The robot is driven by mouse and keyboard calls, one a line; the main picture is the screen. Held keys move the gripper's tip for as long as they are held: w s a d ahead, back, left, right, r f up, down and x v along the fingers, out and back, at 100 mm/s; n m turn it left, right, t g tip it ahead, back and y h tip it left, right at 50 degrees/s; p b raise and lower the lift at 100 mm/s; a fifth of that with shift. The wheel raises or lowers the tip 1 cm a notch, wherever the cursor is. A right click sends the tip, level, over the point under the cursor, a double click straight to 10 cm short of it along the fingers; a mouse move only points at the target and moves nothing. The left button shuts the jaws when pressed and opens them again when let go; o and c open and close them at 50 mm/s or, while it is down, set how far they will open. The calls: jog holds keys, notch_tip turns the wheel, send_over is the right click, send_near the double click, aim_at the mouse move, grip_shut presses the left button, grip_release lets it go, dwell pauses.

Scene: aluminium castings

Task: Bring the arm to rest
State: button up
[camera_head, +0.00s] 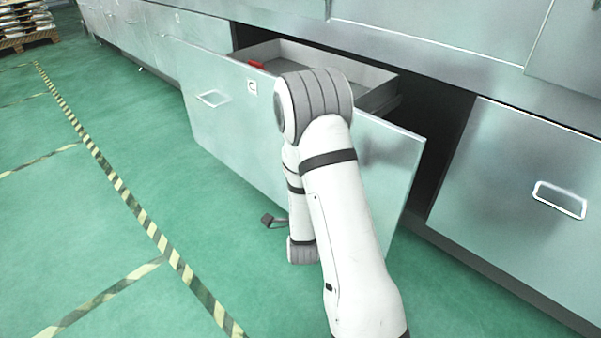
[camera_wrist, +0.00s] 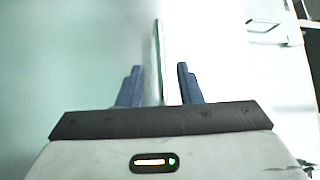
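My arm stands bent in front of a pulled-out drawer (camera_head: 231,131) in the head view, its elbow high and its lower part hanging down before the drawer front. In that view my gripper is mostly hidden behind the arm. The wrist view shows my gripper (camera_wrist: 157,68) with two dark blue fingers spread apart. A thin pale upright edge (camera_wrist: 158,45) appears between the fingers, with gaps on both sides. I cannot tell how far beyond the fingertips it lies. Nothing is gripped.
The open drawer holds a small red thing (camera_head: 256,64). A closed drawer front with a handle (camera_head: 559,199) is at the right. Green floor with striped tape (camera_head: 128,204) is free at the left. A loaded pallet (camera_head: 27,40) stands far left.

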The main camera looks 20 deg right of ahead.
dwell(0.3)
jog(key=s+a+r+n+g+y+p, duration=0.2)
jog(key=r+n+g+p, duration=0.25)
jog(key=r+p, duration=0.7)
jog(key=s+a+r+n+g+y+p, duration=0.1)
jog(key=s+r+n+g+y+p, duration=0.3)
jog(key=r+p, duration=0.75)
jog(key=s+r+n+g+p, duration=0.4)
jog(key=s+r+p, duration=0.3)
jog(key=s+r, duration=0.4)
jog(key=s+r+n+g+h+p, duration=0.1)
jog(key=s+r+n+g+p, duration=0.3)
jog(key=r, duration=1.1)
jog(key=s+n+p, duration=0.3)
jog(key=s, duration=0.3)
jog(key=shift+s+a+p, duration=0.3)
jog(key=shift+s, duration=0.05)
